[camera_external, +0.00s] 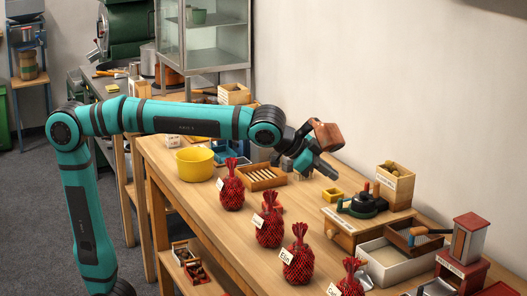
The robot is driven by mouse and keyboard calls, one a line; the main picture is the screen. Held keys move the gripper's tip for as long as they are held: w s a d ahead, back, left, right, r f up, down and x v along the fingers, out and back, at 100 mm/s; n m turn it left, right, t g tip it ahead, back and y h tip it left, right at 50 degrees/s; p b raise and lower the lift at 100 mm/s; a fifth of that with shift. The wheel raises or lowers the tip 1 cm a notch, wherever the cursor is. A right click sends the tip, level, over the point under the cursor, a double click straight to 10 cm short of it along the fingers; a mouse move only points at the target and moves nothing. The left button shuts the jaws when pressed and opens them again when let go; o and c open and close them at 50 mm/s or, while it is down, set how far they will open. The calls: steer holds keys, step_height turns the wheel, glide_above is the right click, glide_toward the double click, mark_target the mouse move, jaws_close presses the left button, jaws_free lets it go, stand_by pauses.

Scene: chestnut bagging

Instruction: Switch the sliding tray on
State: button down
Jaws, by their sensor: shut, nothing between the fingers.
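My gripper (318,169) is shut and empty. It hangs above the far side of the wooden table, to the right of the slatted wooden tray (262,178) and up and left of a small yellow box (332,195). I cannot tell for sure which thing is the sliding tray. A pale open tray (393,262) lies at the right, beside a wooden stand (345,226) with a black round device and a red knob (366,187) on top. No switch can be made out clearly, and no on or off state shows.
Several red net bags (269,229) with name tags stand along the table's front edge. A yellow bowl (194,164) is at the left. A wooden box (396,183) and a red-topped box (469,238) stand at the right. Bare table (215,208) lies between the bowl and the bags.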

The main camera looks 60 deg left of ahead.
steer(key=d+f+m+g+y, duration=0.1)
steer(key=d+f, duration=0.3)
steer(key=d, duration=0.7)
steer(key=s+d+f+m+g, duration=0.1)
steer(key=d+f, duration=0.3)
steer(key=d, duration=0.7)
steer(key=d+f+m+y, duration=0.15)
steer(key=d+f, duration=0.25)
steer(key=d, duration=0.7)
steer(key=shift+h, duration=0.25)
steer(key=x, duration=0.9)
steer(key=shift+s+f, duration=0.1)
steer(key=shift+f, duration=0.05)
glide_toward(442, 291)
steer(key=x, duration=0.4)
steer(key=shift+d+f, duration=0.25)
steer(key=shift+f, duration=0.05)
steer(key=shift+w+a, duration=0.1)
steer(key=shift+w, duration=0.15)
steer(key=shift+r, duration=0.1)
